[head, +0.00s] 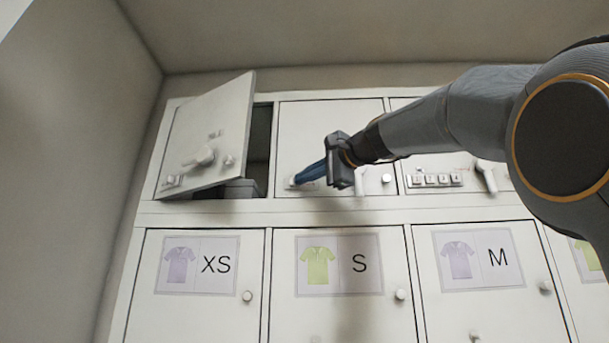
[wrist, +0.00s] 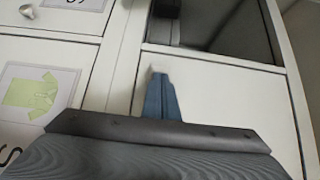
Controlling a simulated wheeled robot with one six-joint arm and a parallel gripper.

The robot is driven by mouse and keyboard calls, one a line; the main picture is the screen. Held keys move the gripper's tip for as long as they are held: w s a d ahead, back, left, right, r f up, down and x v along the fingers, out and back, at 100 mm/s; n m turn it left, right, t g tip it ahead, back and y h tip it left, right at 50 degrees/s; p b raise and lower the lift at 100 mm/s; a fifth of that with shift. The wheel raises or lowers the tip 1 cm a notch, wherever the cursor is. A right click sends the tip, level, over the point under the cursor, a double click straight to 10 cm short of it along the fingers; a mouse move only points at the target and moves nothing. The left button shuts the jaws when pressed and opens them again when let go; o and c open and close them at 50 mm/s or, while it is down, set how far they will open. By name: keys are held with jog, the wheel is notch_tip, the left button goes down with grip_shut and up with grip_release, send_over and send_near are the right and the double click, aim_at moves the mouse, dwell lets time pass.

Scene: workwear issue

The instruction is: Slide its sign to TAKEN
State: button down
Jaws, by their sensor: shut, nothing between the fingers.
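My gripper (head: 298,180) is shut, its blue fingers together, at the lower left of the middle upper locker door (head: 330,125). A small pale piece (head: 291,183) shows beside the fingertips. I cannot tell whether it is the sign or whether they touch it. No sign lettering can be read. In the wrist view the shut blue fingers (wrist: 160,95) lie over a white locker front (wrist: 225,95), and they hide part of it. A round knob (head: 386,179) and a partly hidden handle (head: 361,183) are on the middle door's right side.
The upper left locker door (head: 205,125) stands open, swung outward beside my gripper, with a dark compartment (head: 259,140) behind it. Lower doors carry shirt labels, such as S (head: 340,264).

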jog(key=shift+f, duration=0.1)
jog(key=w+d+b+v, duration=0.1)
jog(key=b+v, duration=0.4)
jog(key=v, duration=0.7)
jog(key=shift+d, duration=0.9)
